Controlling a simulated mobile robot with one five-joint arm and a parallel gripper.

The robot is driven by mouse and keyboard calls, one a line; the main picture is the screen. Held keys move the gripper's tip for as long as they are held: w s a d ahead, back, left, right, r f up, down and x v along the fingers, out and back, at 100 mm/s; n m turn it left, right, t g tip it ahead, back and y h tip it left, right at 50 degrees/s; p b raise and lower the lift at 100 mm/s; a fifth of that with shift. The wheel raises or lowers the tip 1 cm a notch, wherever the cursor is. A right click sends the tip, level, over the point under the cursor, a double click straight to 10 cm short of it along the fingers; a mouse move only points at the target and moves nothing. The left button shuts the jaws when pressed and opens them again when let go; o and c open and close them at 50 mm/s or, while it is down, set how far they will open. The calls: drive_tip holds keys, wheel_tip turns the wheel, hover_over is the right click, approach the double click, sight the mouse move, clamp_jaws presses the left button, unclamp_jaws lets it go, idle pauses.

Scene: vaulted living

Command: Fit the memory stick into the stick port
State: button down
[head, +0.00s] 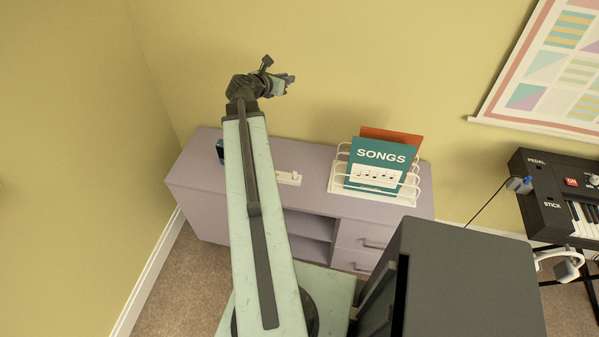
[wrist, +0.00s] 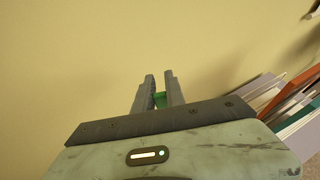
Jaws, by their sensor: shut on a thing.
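My gripper (head: 284,83) is raised above the back of the lilac cabinet, in front of the yellow wall. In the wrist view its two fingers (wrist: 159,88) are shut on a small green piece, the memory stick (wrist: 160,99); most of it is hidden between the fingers. The black keyboard (head: 533,180) stands at the right edge of the head view, far from my gripper. The stick port itself is too small to make out by the STICK label.
The lilac cabinet (head: 310,195) bears a white rack (head: 342,186) with a teal SONGS book (head: 376,158), a small white item (head: 288,178) and a dark blue item (head: 220,151). A plug with a cable (head: 519,185) sits at the keyboard's end. White headphones (head: 558,258) hang below.

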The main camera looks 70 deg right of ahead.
wheel_tip(320, 180, down, 26)
drive_tip(key=s+g+b, duration=0.1)
drive_tip(key=b, duration=2.4)
drive_tip(key=shift+s+a+m, duration=0.15)
drive_tip(key=shift+a+m, duration=0.25)
wheel_tip(320, 180, down, 10)
drive_tip(key=b, duration=1)
drive_tip(key=shift+r, duration=0.25)
drive_tip(key=shift+f, duration=0.15)
drive_tip(key=c, duration=1.8)
unclamp_jaws()
drive_tip(key=shift+f, duration=0.1)
drive_tip(key=o, duration=0.4)
